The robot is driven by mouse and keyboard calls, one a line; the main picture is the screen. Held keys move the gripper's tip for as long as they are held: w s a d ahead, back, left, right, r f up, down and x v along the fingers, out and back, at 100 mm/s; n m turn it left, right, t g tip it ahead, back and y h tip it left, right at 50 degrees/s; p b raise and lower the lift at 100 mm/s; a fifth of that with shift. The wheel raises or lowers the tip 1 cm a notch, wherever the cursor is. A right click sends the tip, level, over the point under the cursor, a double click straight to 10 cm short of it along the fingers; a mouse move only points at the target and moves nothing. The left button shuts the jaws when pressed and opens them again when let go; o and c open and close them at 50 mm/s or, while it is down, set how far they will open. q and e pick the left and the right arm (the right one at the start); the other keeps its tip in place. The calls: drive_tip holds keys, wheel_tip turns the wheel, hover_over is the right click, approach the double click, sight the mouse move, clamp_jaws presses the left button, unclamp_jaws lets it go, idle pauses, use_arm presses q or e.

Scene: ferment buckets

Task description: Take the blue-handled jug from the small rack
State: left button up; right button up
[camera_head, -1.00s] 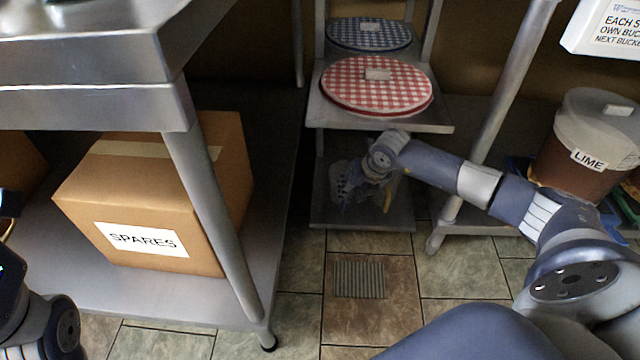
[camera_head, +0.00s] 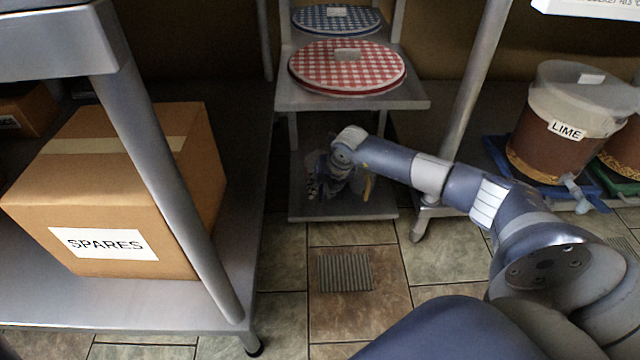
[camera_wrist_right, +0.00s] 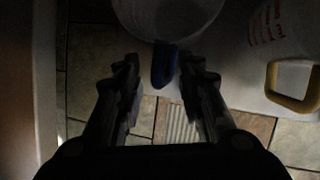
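The blue-handled jug (camera_wrist_right: 165,18), pale and translucent, is at the top of the right wrist view. Its blue handle (camera_wrist_right: 164,66) points toward my right gripper (camera_wrist_right: 157,70). The gripper is open, with one finger on each side of the handle and dark gaps between. In the head view my right gripper (camera_head: 325,178) reaches over the bottom shelf of the small rack (camera_head: 345,214) and hides most of the jug. A second jug (camera_wrist_right: 280,32) with a yellow handle (camera_wrist_right: 291,92) stands to the right. My left gripper is not in view.
The rack's upper shelf (camera_head: 420,101), holding a red checkered lid (camera_head: 345,70), is just above my right wrist. A steel table leg (camera_head: 170,190) and the SPARES box (camera_head: 110,190) stand left. LIME bucket (camera_head: 560,120) stands right.

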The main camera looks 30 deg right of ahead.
clamp_jaws()
idle(0.5)
